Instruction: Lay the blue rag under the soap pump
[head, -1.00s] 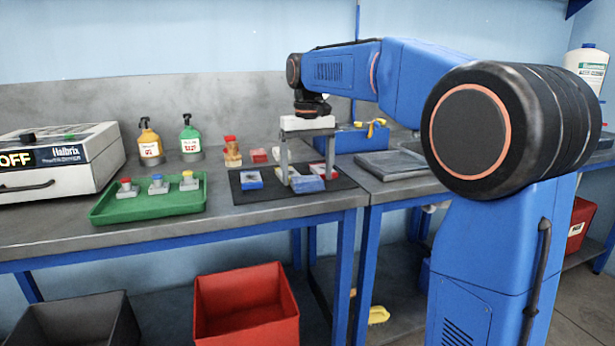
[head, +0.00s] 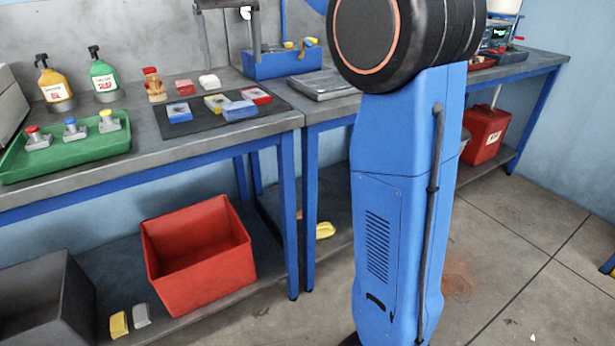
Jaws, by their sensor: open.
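A folded blue cloth (head: 239,110), which looks like the blue rag, lies on the black mat (head: 190,136). It sits close to other small blocks. Two pump-topped bottles stand at the back left of the bench: an orange one (head: 54,85) and a green one (head: 103,77). The frames do not show which is the soap pump. My gripper (head: 232,55) is open and empty, raised above the back of the mat, apart from the cloth. Its upper part is cut off by the picture's top edge.
On the mat are a blue-and-white block (head: 179,112), a yellow one (head: 216,103) and a red-and-white one (head: 257,95). A green tray (head: 75,155) with button boxes stands front left. A blue toolbox (head: 275,65) stands behind. A red bin (head: 200,255) is below.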

